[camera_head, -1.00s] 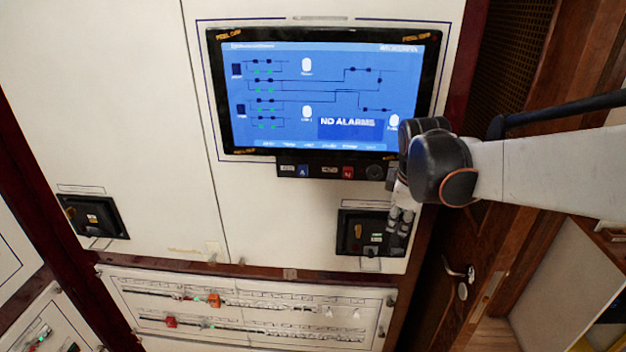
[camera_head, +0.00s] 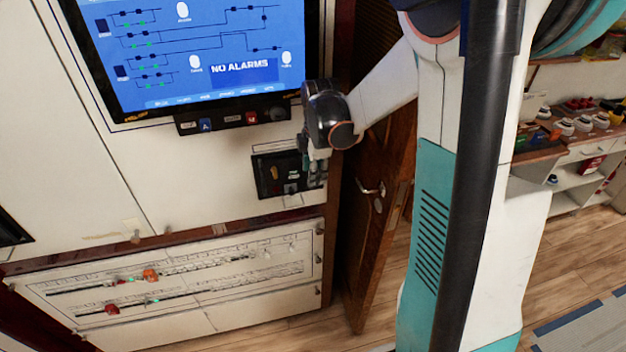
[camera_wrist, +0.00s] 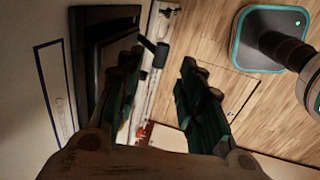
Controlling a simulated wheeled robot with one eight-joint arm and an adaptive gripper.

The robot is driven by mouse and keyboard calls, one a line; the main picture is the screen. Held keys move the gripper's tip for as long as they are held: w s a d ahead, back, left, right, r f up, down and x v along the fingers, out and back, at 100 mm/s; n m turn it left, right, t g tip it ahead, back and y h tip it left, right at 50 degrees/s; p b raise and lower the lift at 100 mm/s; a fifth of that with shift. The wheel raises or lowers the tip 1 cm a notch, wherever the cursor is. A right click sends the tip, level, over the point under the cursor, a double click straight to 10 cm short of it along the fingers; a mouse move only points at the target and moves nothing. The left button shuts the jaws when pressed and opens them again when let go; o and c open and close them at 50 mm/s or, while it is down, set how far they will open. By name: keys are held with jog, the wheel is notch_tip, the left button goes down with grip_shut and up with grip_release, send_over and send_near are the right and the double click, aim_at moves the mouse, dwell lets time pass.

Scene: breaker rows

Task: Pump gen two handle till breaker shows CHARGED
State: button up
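The breaker unit (camera_head: 266,184) is a black recessed box low on the right cabinet panel, under the screen. It has a yellowish part at its left and small labels too blurred to read, so I cannot tell its charge state. My gripper (camera_head: 314,172) is in front of its right side and hides part of it. In the wrist view, my gripper (camera_wrist: 158,75) has its two fingers well apart. The unit's black frame (camera_wrist: 90,25) shows beside the left finger. A short black handle (camera_wrist: 154,48) sticks out just beyond the fingertips, nearer the left finger; contact is unclear.
The screen (camera_head: 190,45) above reads NO ALARMS. A button strip (camera_head: 230,117) lies below it. A lower panel (camera_head: 180,275) carries red and orange parts. A wooden door (camera_head: 375,215) with a metal handle stands to the right, close to my arm. Shelves are farther right.

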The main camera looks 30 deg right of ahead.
jog(key=shift+w+d+f, duration=0.1)
jog(key=shift+w+f, duration=0.1)
jog(key=shift+f, duration=0.85)
jog(key=shift+w+f, duration=0.2)
jog(key=shift+f, duration=0.8)
grip_shut()
